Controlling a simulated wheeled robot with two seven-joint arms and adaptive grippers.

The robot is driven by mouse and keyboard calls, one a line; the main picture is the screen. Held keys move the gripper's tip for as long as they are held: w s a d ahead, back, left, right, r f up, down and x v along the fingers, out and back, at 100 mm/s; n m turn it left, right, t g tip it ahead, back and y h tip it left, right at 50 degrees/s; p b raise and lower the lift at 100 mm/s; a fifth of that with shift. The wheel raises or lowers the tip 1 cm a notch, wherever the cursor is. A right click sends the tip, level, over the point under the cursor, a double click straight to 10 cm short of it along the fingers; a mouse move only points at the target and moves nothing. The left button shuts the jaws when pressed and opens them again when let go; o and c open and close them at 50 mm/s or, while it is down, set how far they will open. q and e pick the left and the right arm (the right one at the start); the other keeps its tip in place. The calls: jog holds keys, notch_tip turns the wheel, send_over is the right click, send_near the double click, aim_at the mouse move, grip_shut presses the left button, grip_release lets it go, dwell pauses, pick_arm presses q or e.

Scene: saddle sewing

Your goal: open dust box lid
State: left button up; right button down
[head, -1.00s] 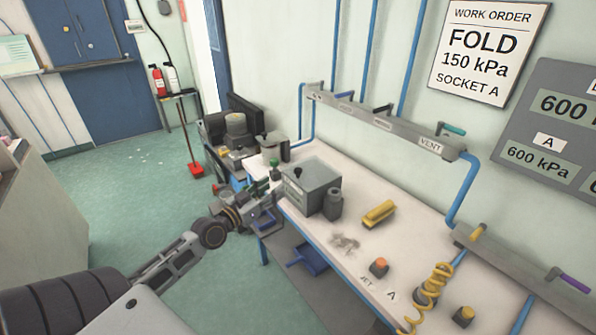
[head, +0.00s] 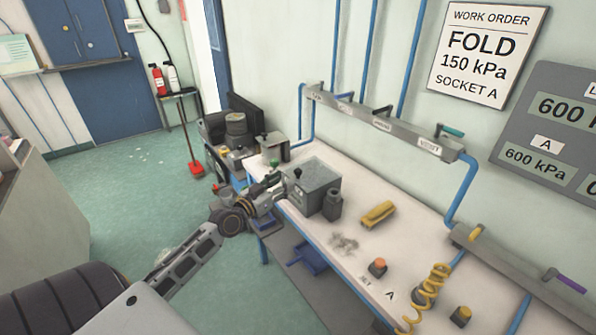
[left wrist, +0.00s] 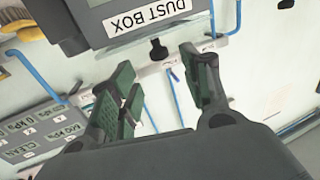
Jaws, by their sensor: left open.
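The grey dust box (head: 316,190) stands on the white workbench, with a small black knob (head: 297,173) at its upper edge. Its lid looks closed. In the left wrist view the dust box (left wrist: 90,28) is at the top, upside down, with its "DUST BOX" label. The black knob (left wrist: 158,50) shows below the label, between the fingertips in the picture. My left gripper (head: 274,183) is open with nothing in it, just left of the box. Its green-padded fingers also show in the left wrist view (left wrist: 158,66). I cannot tell whether they touch the knob. My right gripper is not in view.
A dark grey cylinder (head: 332,205) stands close against the box's right side. A yellow tool (head: 378,214) and a grey dust patch (head: 343,244) lie on the bench (head: 330,262). A grey fixture (head: 276,150) stands behind the box.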

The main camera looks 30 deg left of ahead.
aim_at(295, 173)
pick_arm(q)
jog(key=shift+w+d, duration=0.2)
jog(key=shift+w, duration=1.15)
jog(key=shift+w+d+p, duration=0.15)
jog(key=shift+w+p, duration=0.35)
jog(key=shift+w, duration=0.9)
jog(key=shift+w+d, duration=0.15)
jog(key=shift+w, duration=0.65)
jog(key=shift+w+d, duration=0.1)
jog(key=shift+w, duration=0.65)
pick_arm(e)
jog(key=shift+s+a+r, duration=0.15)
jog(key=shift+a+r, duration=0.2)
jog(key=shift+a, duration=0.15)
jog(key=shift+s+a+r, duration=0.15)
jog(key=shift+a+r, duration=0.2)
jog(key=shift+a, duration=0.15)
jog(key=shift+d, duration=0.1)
pick_arm(q)
jog(key=c, duration=0.9)
grip_shut()
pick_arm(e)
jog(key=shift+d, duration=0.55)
